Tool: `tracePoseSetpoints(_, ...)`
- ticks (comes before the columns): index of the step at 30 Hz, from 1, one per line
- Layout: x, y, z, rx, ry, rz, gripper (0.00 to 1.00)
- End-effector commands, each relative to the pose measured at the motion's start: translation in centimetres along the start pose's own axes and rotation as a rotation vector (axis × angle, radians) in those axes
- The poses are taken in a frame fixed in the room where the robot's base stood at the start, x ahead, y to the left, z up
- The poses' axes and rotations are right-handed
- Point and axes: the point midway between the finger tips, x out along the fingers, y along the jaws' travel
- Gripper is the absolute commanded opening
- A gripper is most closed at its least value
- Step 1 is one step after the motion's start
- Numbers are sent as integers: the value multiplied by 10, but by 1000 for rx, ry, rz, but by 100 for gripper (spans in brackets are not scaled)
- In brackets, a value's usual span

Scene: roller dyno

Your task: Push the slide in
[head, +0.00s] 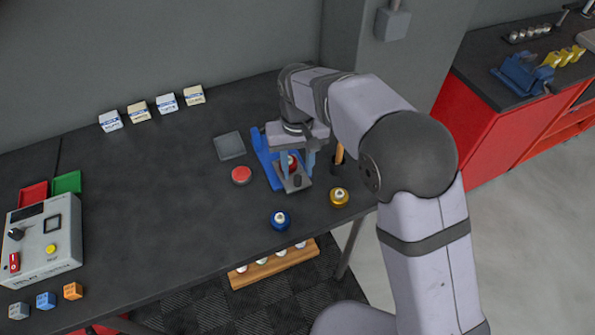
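A blue fixture (263,160) stands on the dark bench near its right end. A grey metal piece (293,184) with a dark knob sits at its front right end; it looks like the slide, but how far in it is cannot be told. My gripper (297,162) points down over the fixture, its two fingers apart. A small red part (291,161) shows between the fingers, with no visible grip on it. The fingers and wrist hide much of the fixture, and contact with the slide cannot be told.
A red button (241,175), a blue-based piece (280,220) and a yellow-based piece (339,197) stand close by. A grey square plate (230,146) lies behind. An orange handle (339,153) stands upright right of my gripper. A control box (42,240) is far left; the bench between is clear.

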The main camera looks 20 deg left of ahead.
Motion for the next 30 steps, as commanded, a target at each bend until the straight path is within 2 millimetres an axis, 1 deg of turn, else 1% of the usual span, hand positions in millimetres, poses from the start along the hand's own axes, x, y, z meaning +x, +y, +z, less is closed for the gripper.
tracePoseSetpoints(3, 14, 0, 1, 0, -4, 1, 35)
tracePoseSetpoints(9, 30, 0, 0, 0, 0, 0, 35)
tracePoseSetpoints(13, 34, 0, 0, 0, 1, 0, 35)
tracePoseSetpoints(19, 34, 0, 0, 0, 1, 0, 35)
tracePoseSetpoints(20, 34, 0, 0, 0, 1, 0, 33)
tracePoseSetpoints(21, 34, 0, 0, 0, 1, 0, 24)
tracePoseSetpoints(23, 34, 0, 0, 0, 1, 0, 9)
tracePoseSetpoints(24, 34, 0, 0, 0, 1, 0, 0)
tracePoseSetpoints(30, 34, 0, -1, 0, 1, 0, 0)
